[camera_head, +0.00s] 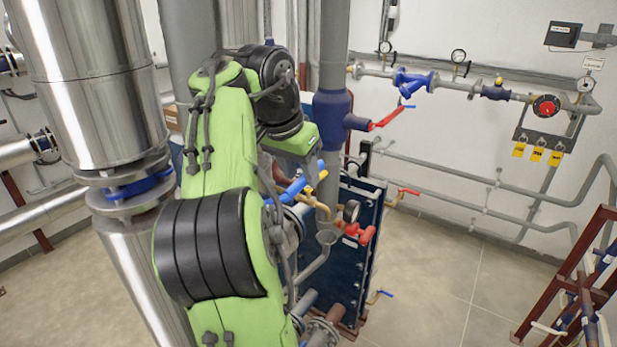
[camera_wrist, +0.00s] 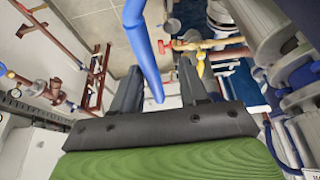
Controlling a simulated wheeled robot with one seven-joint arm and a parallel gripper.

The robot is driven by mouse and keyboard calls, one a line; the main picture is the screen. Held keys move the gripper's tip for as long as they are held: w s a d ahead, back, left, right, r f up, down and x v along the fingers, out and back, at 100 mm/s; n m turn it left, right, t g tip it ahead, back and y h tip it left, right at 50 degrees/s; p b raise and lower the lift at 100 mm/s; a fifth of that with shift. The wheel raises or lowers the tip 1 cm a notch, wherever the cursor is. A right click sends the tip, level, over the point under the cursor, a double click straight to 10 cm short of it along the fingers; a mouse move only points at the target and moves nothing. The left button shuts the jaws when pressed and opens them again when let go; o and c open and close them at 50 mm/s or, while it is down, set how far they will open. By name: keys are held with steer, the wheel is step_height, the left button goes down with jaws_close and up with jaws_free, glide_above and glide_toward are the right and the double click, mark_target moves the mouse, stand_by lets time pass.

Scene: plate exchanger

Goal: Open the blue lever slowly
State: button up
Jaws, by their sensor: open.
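The blue lever (camera_head: 294,189) shows in the head view just right of my green arm, beside a brass valve and pipe (camera_head: 316,205). In the wrist view the blue lever (camera_wrist: 146,52) runs down from the top edge into the space between the two dark fingers of my gripper (camera_wrist: 159,75). The fingers are apart, one on each side of the lever, with visible gaps. Whether either finger touches it cannot be told. In the head view my arm hides most of the gripper.
Red-handled valves (camera_head: 358,233) and a pressure gauge (camera_head: 351,211) are close to the lever. The dark blue plate exchanger (camera_head: 345,270) stands below. A large silver pipe (camera_head: 95,80) is at left. Open floor (camera_head: 440,270) lies to the right, before a red frame (camera_head: 565,275).

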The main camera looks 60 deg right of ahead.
steer(key=shift+s+a+r, duration=0.1)
steer(key=shift+s+r, duration=0.15)
steer(key=shift+s, duration=0.45)
steer(key=shift+c, duration=0.7)
steer(key=shift+w, duration=0.2)
jaws_close()
steer(key=shift+a+r+h, duration=0.1)
steer(key=shift+r+h, duration=0.5)
steer(key=shift+a+r, duration=0.1)
steer(key=shift+r, duration=0.05)
steer(key=shift+o, duration=0.7)
jaws_free()
